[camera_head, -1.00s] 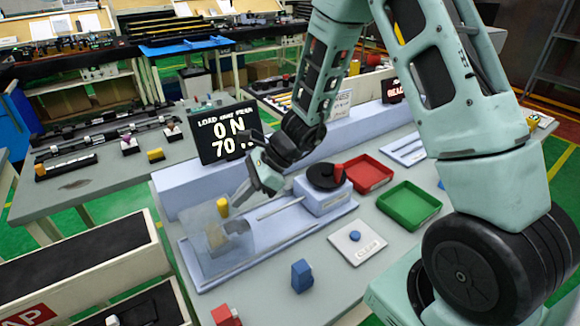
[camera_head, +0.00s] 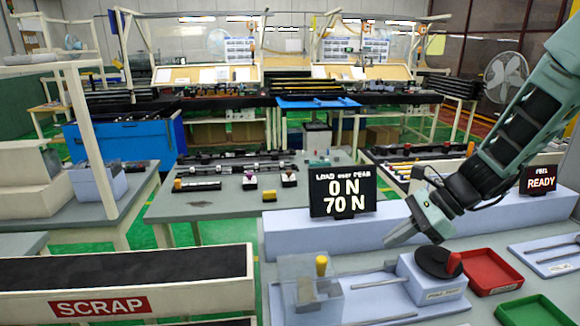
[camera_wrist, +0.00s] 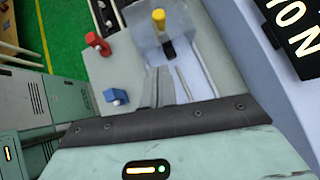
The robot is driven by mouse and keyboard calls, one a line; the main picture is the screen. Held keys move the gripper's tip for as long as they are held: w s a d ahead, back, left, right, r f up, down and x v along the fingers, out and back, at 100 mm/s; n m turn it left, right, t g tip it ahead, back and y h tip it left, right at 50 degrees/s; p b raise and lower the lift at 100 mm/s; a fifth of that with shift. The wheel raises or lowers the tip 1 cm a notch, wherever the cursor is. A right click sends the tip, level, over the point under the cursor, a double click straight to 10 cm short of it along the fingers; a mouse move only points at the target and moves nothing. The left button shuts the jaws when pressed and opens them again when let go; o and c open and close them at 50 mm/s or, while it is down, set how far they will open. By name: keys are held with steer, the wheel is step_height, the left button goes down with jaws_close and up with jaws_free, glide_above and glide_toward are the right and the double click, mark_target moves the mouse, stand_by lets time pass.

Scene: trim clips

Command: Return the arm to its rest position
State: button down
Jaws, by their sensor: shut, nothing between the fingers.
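My gripper (camera_head: 392,241) hangs at the end of my arm, in front of the pale blue raised ledge and to the right of the load display. Its fingers are together and hold nothing. They point down and left over the test fixture (camera_head: 379,282), apart from it as far as I can see. In the wrist view the narrow closed fingers (camera_wrist: 158,87) show at the centre, with bench and fixture beyond them. My arm (camera_head: 515,135) reaches in from the upper right, bent at the wrist.
The fixture has a clear guard (camera_head: 300,275), a yellow knob (camera_head: 321,265) and a black disc (camera_head: 438,261). The load display (camera_head: 343,192) reads 0 N and 70 N. A red tray (camera_head: 490,271), green tray (camera_head: 533,312) and SCRAP bin (camera_head: 130,300) stand around. A blue block (camera_wrist: 116,97) lies on the bench.

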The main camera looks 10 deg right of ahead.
steer(key=s+a+n+h, duration=0.2)
steer(key=s+a+n, duration=0.2)
steer(key=s+n, duration=0.3)
steer(key=s+a+r+n+g+h+b, duration=0.1)
steer(key=s+a+n+h, duration=0.2)
steer(key=s+a+n, duration=0.2)
steer(key=s+a+r+n+g+h, duration=0.1)
steer(key=s+a+n+h, duration=0.2)
steer(key=s+n, duration=0.8)
steer(key=a+n, duration=0.2)
steer(key=n, duration=0.3)
steer(key=shift+s+a, duration=0.15)
steer(key=shift+a, duration=0.1)
